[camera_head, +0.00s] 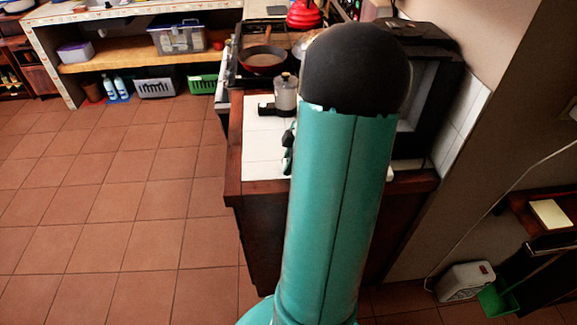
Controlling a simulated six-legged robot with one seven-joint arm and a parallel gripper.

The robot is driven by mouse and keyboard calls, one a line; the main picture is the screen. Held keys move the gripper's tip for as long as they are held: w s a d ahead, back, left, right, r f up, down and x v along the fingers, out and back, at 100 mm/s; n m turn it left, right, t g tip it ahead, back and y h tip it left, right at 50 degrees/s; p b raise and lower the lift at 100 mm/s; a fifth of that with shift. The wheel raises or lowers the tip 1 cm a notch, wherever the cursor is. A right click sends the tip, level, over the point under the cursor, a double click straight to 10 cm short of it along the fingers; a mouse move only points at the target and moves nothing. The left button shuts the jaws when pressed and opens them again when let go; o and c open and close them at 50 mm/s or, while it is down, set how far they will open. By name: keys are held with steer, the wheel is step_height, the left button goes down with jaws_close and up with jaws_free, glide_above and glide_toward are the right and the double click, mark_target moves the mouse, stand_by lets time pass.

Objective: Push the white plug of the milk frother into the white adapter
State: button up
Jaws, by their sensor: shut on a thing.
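A grey metal jug with a dark lid (286,92), which looks like the milk frother, stands upright on the white-tiled counter (262,150). A flat black piece (269,109) lies at its lower left. My teal arm link with its black rounded top rises through the middle and covers much of the counter. Small dark and teal parts show at the link's left edge, probably of my own wrist. My gripper's jaws are hidden behind the link. I cannot make out the white plug or the white adapter.
A pan (262,58) sits on the stove behind the jug. A black oven-like appliance (432,95) stands at the counter's right. The tiled floor (120,220) at left is clear. A white container (465,281) and green dustpan (498,300) are at lower right.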

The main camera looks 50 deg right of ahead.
steer(key=s+a+r, duration=0.7)
steer(key=s+r, duration=0.4)
steer(key=shift+s+a, duration=0.35)
steer(key=shift+a, duration=0.05)
